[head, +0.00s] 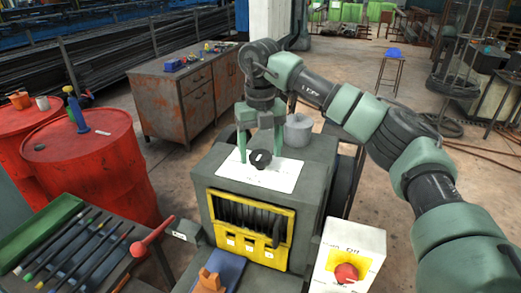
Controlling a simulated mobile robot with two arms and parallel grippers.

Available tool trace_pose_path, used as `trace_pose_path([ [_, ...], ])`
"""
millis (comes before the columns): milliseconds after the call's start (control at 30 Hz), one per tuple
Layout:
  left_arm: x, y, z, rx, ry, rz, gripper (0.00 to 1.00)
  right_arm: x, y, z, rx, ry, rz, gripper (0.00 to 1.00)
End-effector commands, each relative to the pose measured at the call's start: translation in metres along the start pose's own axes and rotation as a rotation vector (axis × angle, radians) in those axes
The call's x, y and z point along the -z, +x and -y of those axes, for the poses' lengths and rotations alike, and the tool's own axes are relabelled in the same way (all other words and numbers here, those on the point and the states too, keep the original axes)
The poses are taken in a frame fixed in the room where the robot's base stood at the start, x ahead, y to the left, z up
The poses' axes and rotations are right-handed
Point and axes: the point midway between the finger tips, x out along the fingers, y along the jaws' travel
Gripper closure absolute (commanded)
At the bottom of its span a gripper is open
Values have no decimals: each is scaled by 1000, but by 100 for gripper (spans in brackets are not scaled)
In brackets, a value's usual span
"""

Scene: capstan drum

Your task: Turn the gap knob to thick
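The gap knob (260,158) is a black round knob with a light mark, set on a white plate (284,177) on top of the grey machine (312,160). The writing on the plate is too small to read, so I cannot tell which setting the mark points at. My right gripper (260,152) reaches down over the plate from behind, its two green fingers spread apart with a clear gap. The fingertips are close to the knob, one to its left and one to its right; I see no contact. My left gripper is not in view.
A white switch box (363,244) with a red knob (346,273) stands at the front right. A yellow-framed slotted panel (248,229) is on the machine's front. Red drums (85,165) and a tool tray (42,232) are further left.

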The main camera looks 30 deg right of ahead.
Motion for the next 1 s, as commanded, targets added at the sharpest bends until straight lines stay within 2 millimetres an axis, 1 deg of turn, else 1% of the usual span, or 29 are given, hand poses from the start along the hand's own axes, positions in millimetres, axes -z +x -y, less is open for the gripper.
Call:
trace_pose_path([
  [267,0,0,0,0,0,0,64,0,0,0,0,-1,0,27],
  [367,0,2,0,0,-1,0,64,0,-4,0,-1,0,1,27],
  [467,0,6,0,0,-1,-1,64,-1,-16,-1,-2,0,4,27],
  [667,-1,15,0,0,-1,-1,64,-1,-50,-1,-2,0,3,27],
  [733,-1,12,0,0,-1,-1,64,-1,-63,0,0,0,3,27],
  [867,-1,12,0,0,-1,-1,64,-1,-75,0,0,0,1,27],
  [1000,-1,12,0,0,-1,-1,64,0,-78,0,0,0,-1,27],
])
